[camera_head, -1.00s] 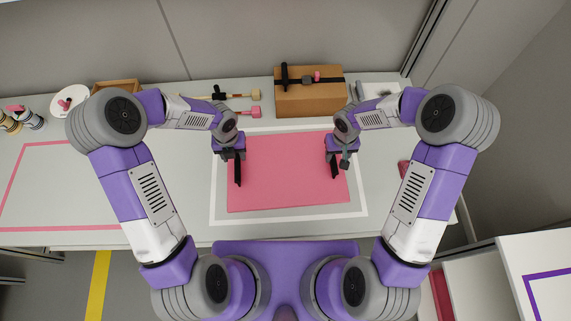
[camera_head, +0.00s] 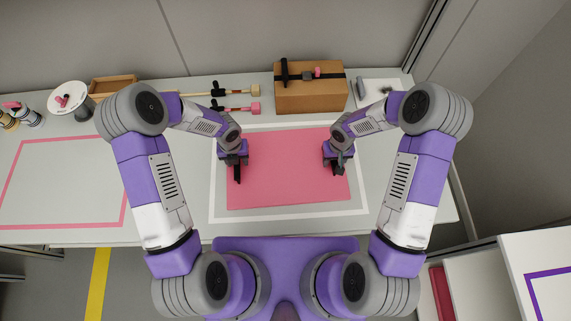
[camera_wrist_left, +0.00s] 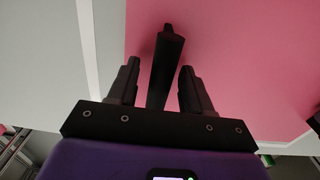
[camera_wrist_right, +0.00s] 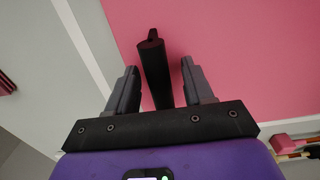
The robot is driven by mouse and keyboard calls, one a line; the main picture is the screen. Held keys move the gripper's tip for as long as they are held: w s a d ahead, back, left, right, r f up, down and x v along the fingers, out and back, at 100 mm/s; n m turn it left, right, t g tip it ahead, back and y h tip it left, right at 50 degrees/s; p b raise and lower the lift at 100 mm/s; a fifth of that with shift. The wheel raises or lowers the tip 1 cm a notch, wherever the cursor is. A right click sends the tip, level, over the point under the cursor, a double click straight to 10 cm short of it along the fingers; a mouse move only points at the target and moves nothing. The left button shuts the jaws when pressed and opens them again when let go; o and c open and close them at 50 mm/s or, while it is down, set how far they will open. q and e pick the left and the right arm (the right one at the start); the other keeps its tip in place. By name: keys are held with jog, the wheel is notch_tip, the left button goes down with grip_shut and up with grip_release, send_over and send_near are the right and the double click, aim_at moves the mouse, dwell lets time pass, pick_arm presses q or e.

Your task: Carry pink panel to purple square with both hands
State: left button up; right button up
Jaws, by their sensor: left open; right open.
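The pink panel (camera_head: 288,170) lies flat on the table inside a white outline. A black bar handle stands at each side; the left one (camera_wrist_left: 167,65) and the right one (camera_wrist_right: 154,70) show in the wrist views. My left gripper (camera_head: 237,172) is open over the left handle, with the bar between its two fingers and gaps on both sides. My right gripper (camera_head: 338,168) is open over the right handle in the same way, its fingers apart from the bar. The purple square (camera_head: 550,271) is an outline on a white surface at the lower right, partly cut off by the frame edge.
A cardboard box (camera_head: 310,97) with a black strap stands behind the panel. Pink-headed tools (camera_head: 240,107), a wooden tray (camera_head: 114,86) and a white round dish (camera_head: 70,98) stand along the back. A pink outline (camera_head: 62,227) on the left table is empty. A wall rises behind the table.

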pick_arm(q)
jog(key=shift+f, duration=0.45)
pick_arm(e)
jog(key=shift+f, duration=0.45)
pick_arm(q)
grip_shut()
pick_arm(e)
grip_shut()
dwell(0.5)
